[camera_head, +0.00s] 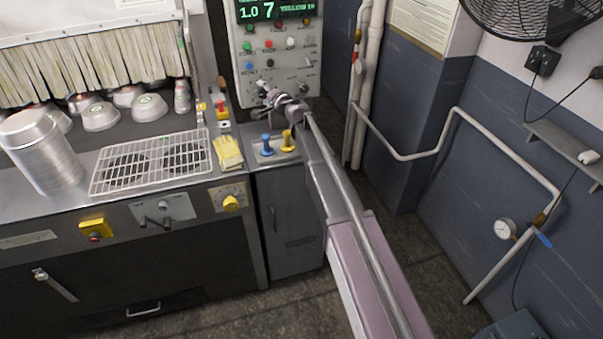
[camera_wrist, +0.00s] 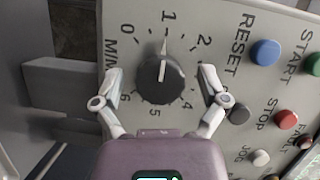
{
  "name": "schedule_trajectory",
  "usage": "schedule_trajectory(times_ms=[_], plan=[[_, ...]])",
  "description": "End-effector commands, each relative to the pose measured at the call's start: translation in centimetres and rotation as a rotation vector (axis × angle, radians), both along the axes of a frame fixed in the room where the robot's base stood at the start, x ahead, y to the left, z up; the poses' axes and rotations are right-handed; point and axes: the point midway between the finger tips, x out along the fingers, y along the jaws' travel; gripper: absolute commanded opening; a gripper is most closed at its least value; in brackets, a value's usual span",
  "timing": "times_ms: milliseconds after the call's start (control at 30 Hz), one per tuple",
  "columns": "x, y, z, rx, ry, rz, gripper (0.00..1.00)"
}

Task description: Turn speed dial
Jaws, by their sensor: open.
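The speed dial (camera_wrist: 160,82) is a dark round knob on a light grey panel. Its scale runs from 0 through 6, with "MIN" printed at the side. Its white pointer line points up, close to the 1 and slightly toward the 2. My gripper (camera_wrist: 160,76) is open, with one finger on each side of the dial and visible gaps between fingers and knob. In the head view my gripper (camera_head: 264,86) is at the lower left of the control panel (camera_head: 276,73) and hides the dial there.
Beside the dial are a blue RESET button (camera_wrist: 265,53), a green START button (camera_wrist: 313,64) and a red STOP button (camera_wrist: 286,119). A green display (camera_head: 275,10) tops the panel. Below stand a blue peg (camera_head: 266,146) and a yellow peg (camera_head: 288,141).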

Motion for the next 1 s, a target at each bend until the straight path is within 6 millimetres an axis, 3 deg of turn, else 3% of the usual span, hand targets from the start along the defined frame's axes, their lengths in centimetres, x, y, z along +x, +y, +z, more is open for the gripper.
schedule_trajectory(times_ms=[300,1000], plan=[[0.0,0.0,-0.2,0.190,0.055,0.000,0.93],[-7.9,-6.2,0.0,0.181,0.052,-0.001,0.93]])
